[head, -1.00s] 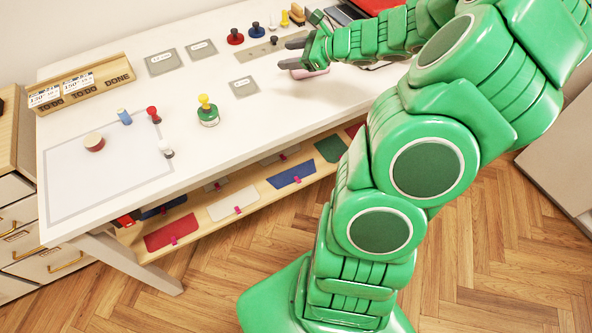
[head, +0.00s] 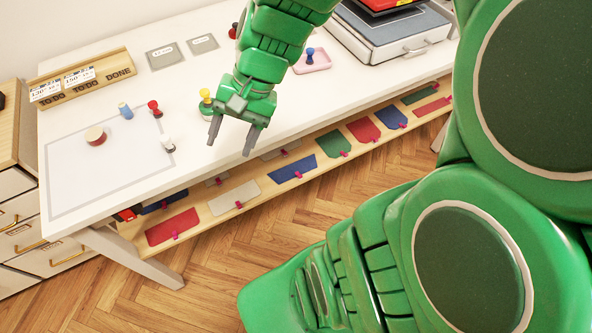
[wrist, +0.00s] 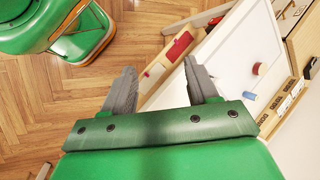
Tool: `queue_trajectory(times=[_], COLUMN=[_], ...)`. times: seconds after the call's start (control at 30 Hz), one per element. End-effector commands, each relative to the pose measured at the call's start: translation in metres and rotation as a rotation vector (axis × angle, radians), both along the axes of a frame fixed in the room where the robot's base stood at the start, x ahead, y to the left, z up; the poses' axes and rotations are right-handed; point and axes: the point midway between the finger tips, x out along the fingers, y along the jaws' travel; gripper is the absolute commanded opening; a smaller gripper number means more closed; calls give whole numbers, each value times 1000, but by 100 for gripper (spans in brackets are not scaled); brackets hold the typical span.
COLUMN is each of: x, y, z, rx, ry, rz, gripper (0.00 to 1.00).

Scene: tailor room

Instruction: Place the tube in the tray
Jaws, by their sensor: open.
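A small blue cylinder (head: 125,111), the likeliest tube, stands on the marked white area at the table's left. It also shows in the wrist view (wrist: 248,101). A pink tray (head: 322,67) lies on the table right of my arm, with a blue peg-shaped piece (head: 310,55) in it. My gripper (head: 231,144) is open and empty, its fingers pointing down near the table's front edge, right of the cylinder and apart from it. In the wrist view nothing is between the fingers (wrist: 160,69).
A red piece (head: 154,109), a white piece (head: 168,144) and a round reddish disc (head: 95,137) stand near the cylinder. A yellow-topped piece (head: 205,96) is partly hidden by my gripper. A wooden card holder (head: 86,82) stands behind. A lower shelf (head: 262,181) holds coloured cards.

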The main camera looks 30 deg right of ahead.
Motion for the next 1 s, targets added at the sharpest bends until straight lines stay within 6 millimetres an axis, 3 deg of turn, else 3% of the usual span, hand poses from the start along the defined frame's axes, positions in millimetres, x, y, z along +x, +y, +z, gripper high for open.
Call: queue_trajectory(times=[0.3,0.5,0.7,1.0], x=[-84,-118,-130,-131], y=[-22,-47,-60,-60], z=[3,8,11,11], rx=[-264,-397,-452,-453], ry=[-30,-35,-37,-35], rz=[349,491,545,549], gripper=[59,59,59,59])
